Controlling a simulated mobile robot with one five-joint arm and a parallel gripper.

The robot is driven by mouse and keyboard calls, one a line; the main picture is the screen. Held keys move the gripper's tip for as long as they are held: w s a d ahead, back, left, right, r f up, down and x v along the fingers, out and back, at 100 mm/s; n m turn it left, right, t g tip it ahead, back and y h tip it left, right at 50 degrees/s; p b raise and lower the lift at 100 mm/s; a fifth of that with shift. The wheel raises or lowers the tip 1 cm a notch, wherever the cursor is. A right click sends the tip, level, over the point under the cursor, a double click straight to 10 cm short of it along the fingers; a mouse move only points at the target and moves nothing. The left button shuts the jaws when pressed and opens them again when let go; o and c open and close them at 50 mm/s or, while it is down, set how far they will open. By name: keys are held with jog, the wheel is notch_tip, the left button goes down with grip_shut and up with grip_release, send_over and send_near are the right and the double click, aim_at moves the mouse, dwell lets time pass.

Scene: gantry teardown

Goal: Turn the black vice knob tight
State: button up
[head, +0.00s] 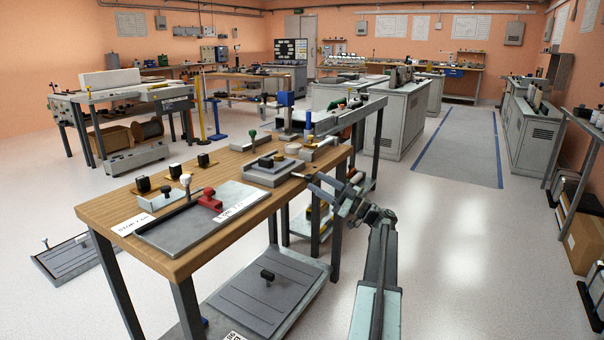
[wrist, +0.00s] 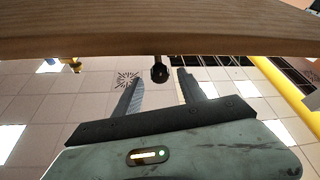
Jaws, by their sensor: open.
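A black knob (wrist: 159,72) on a short dark stem shows in the wrist view, close to the edge of a wooden bench top (wrist: 150,45). My gripper (wrist: 160,79) is open, with one finger on each side of the knob. The knob appears level with the fingertips, with a gap on both sides; I cannot tell the exact depth. In the head view my gripper (head: 304,178) is at the right edge of the wooden bench (head: 110,212). The vice itself is not clearly visible there.
A grey panel (head: 268,295) lies on the lower shelf. The floor right of my arm is clear.

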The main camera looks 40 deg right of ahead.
aim_at(305, 174)
jog(key=p+x, duration=0.2)
jog(key=x, duration=0.4)
jog(key=shift+w+a+r, duration=0.15)
jog(key=shift+w+r, duration=0.05)
jog(key=shift+w, duration=0.1)
grip_shut()
jog(key=shift+m, duration=0.3)
jog(key=m+h, duration=0.1)
jog(key=m, duration=0.1)
jog(key=m+h, duration=0.1)
jog(key=m, duration=0.1)
jog(key=shift+m+t+h, duration=0.3)
jog(key=shift+m+t, duration=0.1)
jog(key=shift+d+m+h, duration=0.15)
jog(key=shift+m+h, duration=0.3)
jog(key=shift+m, duration=0.4)
jog(key=shift+d+m+h, duration=0.15)
jog(key=shift+m+h, duration=0.3)
jog(key=shift+m, duration=0.4)
grip_release()
jog(key=shift+w, duration=0.1)
